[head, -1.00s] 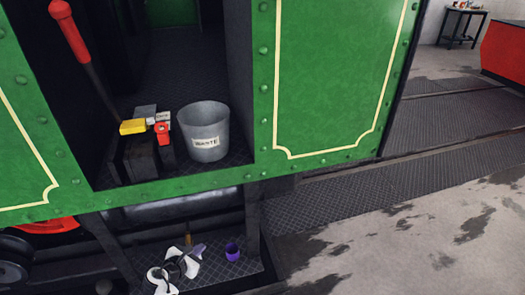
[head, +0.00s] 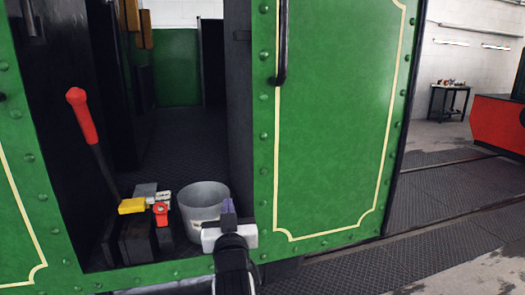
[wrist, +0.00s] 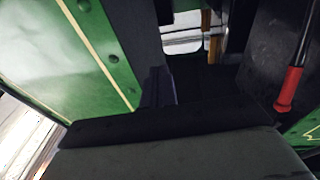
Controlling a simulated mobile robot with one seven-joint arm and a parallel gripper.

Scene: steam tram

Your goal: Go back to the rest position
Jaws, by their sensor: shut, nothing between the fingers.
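My gripper (head: 229,206) is raised in front of the tram's open doorway, at the lower middle of the head view. Its fingers point up and are shut and empty. It covers part of the grey waste bucket (head: 197,205), which stands on the cab floor behind it. In the wrist view the dark fingers (wrist: 158,86) show at the middle, with the gripper's body filling the bottom.
A red-handled lever (head: 83,115) rises left of the bucket, beside a yellow block (head: 132,205) and a red valve-like part (head: 161,213). Green riveted panels (head: 335,120) flank the doorway. A dark table (head: 448,100) stands far right; floor there is clear.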

